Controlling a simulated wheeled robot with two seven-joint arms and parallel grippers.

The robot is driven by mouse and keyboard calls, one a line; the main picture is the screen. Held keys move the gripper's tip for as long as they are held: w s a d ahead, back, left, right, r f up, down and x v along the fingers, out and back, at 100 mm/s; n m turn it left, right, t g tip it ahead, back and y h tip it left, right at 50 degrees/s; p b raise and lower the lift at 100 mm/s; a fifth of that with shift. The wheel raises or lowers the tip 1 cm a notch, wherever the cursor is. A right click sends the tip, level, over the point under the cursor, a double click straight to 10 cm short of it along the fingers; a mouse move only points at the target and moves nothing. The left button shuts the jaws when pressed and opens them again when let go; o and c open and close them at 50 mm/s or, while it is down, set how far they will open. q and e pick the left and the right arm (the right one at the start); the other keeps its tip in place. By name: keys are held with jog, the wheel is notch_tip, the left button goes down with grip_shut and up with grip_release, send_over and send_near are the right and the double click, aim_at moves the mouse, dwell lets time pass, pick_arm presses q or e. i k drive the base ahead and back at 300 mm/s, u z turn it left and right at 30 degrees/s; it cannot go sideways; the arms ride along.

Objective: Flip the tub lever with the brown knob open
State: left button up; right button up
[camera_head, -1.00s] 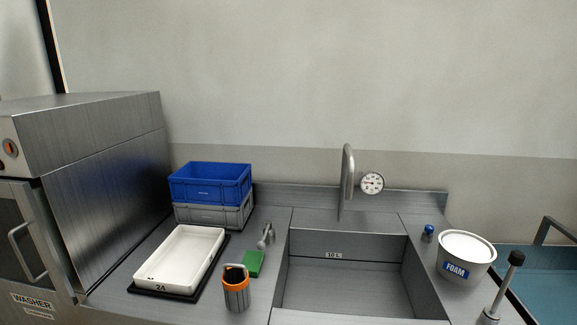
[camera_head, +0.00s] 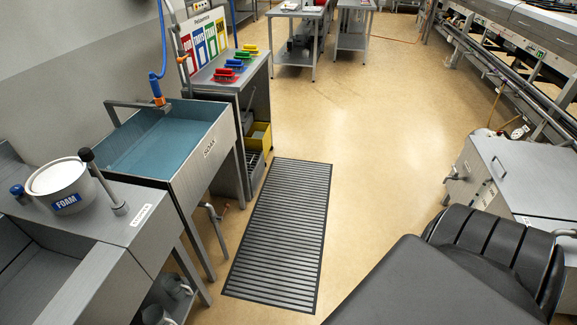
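The blue-grey SOAK tub (camera_head: 207,150) stands left of centre, with water-blue inside. Under its front right side is a grey drain pipe (camera_head: 214,232). A small lever with a brownish knob (camera_head: 227,207) sticks out to the right near the pipe's top; it is too small to tell its exact position. Another lever, with a black knob (camera_head: 86,155), stands tilted on the sink counter beside the white FOAM bucket (camera_head: 60,185). Neither of my grippers is in view.
A black floor mat (camera_head: 280,235) lies right of the tub, with clear tan floor beyond. A shelf cart (camera_head: 245,85) with coloured brushes stands behind the tub. A steel cabinet (camera_head: 520,175) is at the right. A dark rounded form fills the bottom right.

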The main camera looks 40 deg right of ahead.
aim_at(226, 204)
jog(key=z, duration=0.7)
jog(key=k, duration=0.55)
jog(key=z, duration=0.5)
jog(key=i, duration=0.8)
jog(key=u, duration=0.5)
jog(key=i, duration=0.75)
jog(key=u, duration=0.6)
